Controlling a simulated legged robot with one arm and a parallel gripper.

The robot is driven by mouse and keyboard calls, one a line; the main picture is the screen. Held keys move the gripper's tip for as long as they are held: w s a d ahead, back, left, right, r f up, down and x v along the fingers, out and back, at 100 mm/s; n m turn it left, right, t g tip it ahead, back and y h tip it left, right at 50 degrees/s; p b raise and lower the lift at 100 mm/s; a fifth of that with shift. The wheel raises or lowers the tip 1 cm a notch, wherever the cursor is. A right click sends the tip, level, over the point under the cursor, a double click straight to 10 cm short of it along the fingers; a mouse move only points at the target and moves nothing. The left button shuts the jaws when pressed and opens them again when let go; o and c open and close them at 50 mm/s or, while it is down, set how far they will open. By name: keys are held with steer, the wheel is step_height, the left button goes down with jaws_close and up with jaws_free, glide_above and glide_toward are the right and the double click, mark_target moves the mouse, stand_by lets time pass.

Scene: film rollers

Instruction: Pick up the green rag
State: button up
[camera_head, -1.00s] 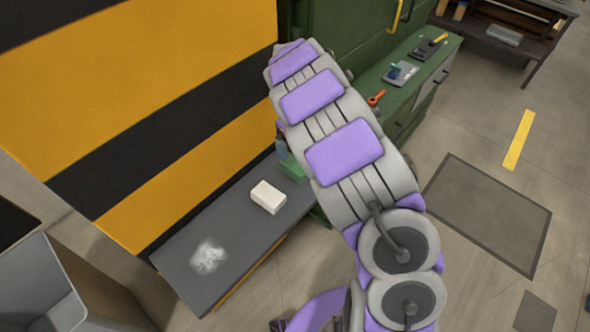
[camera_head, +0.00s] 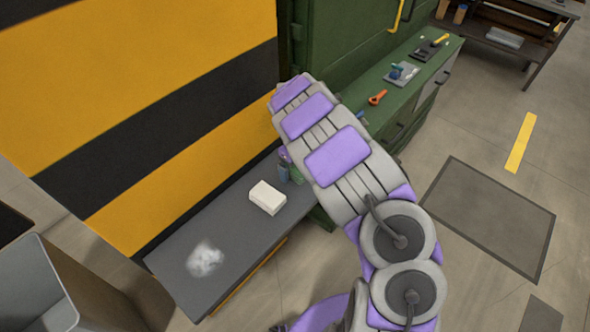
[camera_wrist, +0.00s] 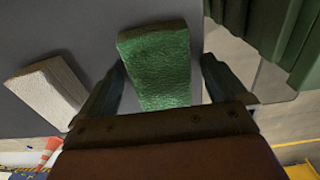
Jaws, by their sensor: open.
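The green rag (camera_wrist: 160,62) looks like a folded, textured block on the dark grey bench top (camera_head: 165,262). My gripper (camera_wrist: 163,70) is open in the wrist view, with one finger on each side of the rag. No clear grip on it shows, and I cannot tell whether the fingers touch it. The rag's near end is hidden behind the gripper body. In the head view my arm and gripper (camera_head: 286,166) cover nearly all of the rag at the right end of the bench.
A white block (camera_head: 267,197) lies just left of my gripper; it also shows in the wrist view (camera_wrist: 48,90). A white powdery patch (camera_head: 205,259) marks the bench. A green cabinet (camera_head: 335,55) stands behind, with a grey bin (camera_head: 35,285) at lower left.

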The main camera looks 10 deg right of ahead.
steer(key=shift+c, duration=0.4)
steer(key=c, duration=1)
steer(key=shift+c, duration=0.2)
steer(key=shift+r, duration=0.15)
step_height(320, 180, up, 3)
steer(key=shift+r+p, duration=0.15)
steer(key=shift+p, duration=0.5)
steer(key=s+r+p, duration=0.1)
steer(key=s+p, duration=0.1)
steer(key=s, duration=1.4)
steer(key=shift+r, duration=0.25)
